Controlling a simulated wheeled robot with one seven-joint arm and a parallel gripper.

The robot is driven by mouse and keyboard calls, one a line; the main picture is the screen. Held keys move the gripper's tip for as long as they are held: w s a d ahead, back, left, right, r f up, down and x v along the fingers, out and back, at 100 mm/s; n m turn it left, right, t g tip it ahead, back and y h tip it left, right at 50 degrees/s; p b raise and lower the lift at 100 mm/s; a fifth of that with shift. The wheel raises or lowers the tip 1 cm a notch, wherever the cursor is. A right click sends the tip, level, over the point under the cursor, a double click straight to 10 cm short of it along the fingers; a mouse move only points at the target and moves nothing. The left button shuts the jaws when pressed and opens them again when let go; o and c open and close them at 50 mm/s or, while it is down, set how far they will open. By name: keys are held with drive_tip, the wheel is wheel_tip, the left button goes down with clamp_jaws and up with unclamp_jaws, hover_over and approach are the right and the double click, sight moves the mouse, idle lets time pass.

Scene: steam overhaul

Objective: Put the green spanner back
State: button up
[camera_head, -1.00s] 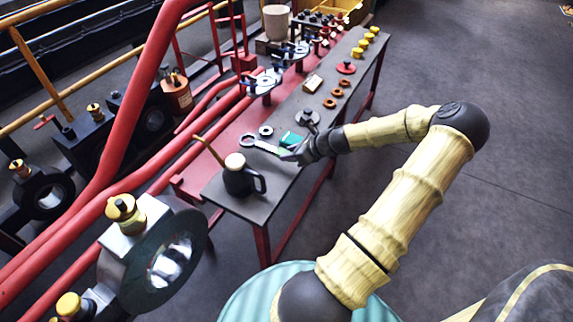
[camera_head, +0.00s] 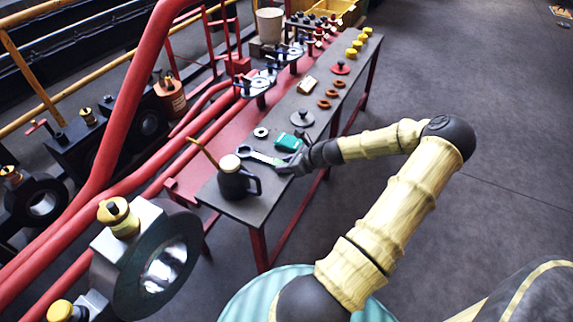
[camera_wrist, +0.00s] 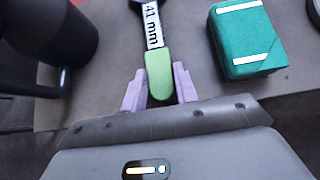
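The green spanner (camera_head: 262,158) has a pale shank and a green handle end. In the wrist view its label reads 41 mm, and its green end (camera_wrist: 159,75) lies between the two pale purple fingers of my gripper (camera_wrist: 160,88). The fingers sit close along both sides and look shut on it. In the head view my gripper (camera_head: 292,163) is at the near edge of the dark bench (camera_head: 246,207), with the spanner pointing left over the top. I cannot tell whether the spanner touches the bench.
A dark oil can (camera_head: 235,183) stands just left of the spanner. A green box (camera_head: 286,142) lies on its other side, also seen in the wrist view (camera_wrist: 246,42).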

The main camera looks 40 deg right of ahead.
drive_tip(key=o, duration=0.4)
drive_tip(key=shift+a, duration=0.15)
drive_tip(key=p+v, duration=0.3)
drive_tip(key=v, duration=0.9)
